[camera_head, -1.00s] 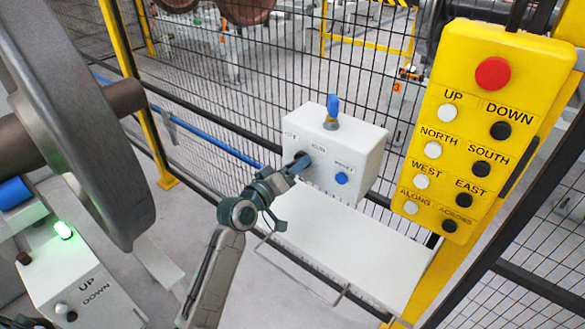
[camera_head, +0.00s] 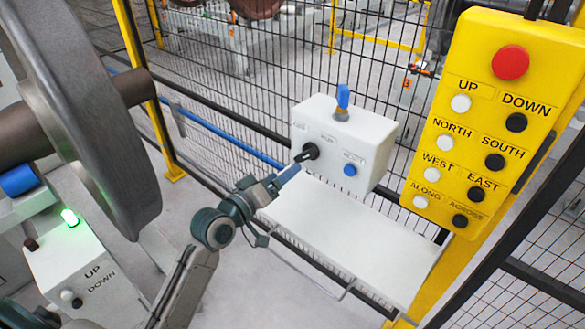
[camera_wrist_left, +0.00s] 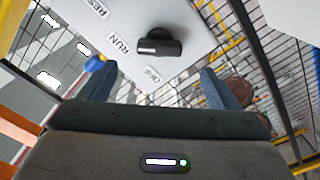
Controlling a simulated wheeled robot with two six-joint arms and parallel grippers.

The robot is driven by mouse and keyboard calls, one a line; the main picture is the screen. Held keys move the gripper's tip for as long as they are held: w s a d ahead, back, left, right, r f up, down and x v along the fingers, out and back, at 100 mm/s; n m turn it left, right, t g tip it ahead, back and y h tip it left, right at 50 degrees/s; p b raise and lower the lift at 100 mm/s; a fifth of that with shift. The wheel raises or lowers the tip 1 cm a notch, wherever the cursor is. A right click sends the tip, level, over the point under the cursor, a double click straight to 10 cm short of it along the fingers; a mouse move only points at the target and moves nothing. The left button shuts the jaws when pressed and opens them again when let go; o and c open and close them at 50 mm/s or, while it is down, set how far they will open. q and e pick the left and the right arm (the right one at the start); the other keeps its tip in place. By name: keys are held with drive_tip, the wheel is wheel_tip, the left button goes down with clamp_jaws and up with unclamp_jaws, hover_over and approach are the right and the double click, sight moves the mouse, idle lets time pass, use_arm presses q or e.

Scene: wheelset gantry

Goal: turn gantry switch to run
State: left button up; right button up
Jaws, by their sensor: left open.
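The white control box (camera_head: 372,150) stands above a white shelf by the mesh fence. Its black rotary switch (camera_head: 307,153) is on the left of the front face and shows fully in the left wrist view (camera_wrist_left: 158,45).
A blue button (camera_head: 350,169) and a blue-topped part (camera_head: 343,97) are on the box. A yellow pendant (camera_head: 488,120) with several buttons is at the right. A large wheel (camera_head: 105,110) and an UP/DOWN box (camera_head: 85,265) with a green light are at the left.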

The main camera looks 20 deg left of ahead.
use_arm(q)
drive_tip(key=shift+v, duration=1.25)
